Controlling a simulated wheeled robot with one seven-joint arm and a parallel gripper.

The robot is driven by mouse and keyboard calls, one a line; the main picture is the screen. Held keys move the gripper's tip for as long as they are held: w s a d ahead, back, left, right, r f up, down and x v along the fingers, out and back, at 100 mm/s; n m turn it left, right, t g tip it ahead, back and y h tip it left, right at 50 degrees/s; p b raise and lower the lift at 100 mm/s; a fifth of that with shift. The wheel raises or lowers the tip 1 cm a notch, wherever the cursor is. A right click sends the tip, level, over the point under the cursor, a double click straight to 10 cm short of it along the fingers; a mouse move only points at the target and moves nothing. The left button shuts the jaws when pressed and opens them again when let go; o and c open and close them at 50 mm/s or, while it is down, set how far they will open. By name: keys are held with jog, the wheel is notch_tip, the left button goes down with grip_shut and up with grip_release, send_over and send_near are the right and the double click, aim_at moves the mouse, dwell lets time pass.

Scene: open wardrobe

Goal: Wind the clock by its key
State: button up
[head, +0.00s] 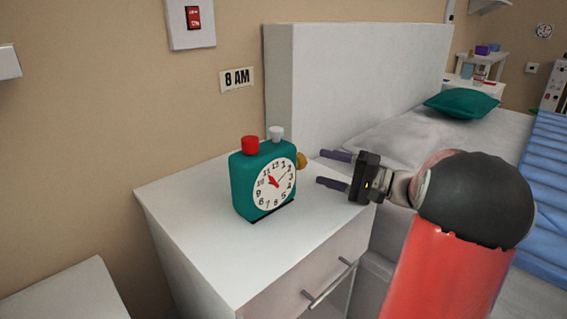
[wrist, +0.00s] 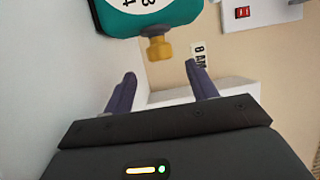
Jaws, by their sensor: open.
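The teal clock (head: 247,189) stands upright on a white nightstand, with a white dial, a red button and a white button on top. Its brass-coloured key (head: 301,161) sticks out from the clock's right side. My gripper (head: 326,168) is open and empty to the right of the key, with its fingers pointing at the clock. In the wrist view, the key (wrist: 159,48) sits ahead of the gap between the two fingertips (wrist: 160,72), apart from both. The clock body (wrist: 160,18) shows beyond it, cut off by the top edge.
The nightstand (head: 190,235) has a bare top around the clock and a drawer handle (head: 330,284) in front. A bed headboard (head: 350,85) rises behind. An "8 AM" sign (head: 237,79) and a red switch (head: 193,17) are on the wall.

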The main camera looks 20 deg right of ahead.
aim_at(307, 163)
jog(key=x, duration=0.7)
jog(key=shift+w+a, duration=0.15)
jog(key=c, duration=1)
jog(key=shift+r, duration=0.1)
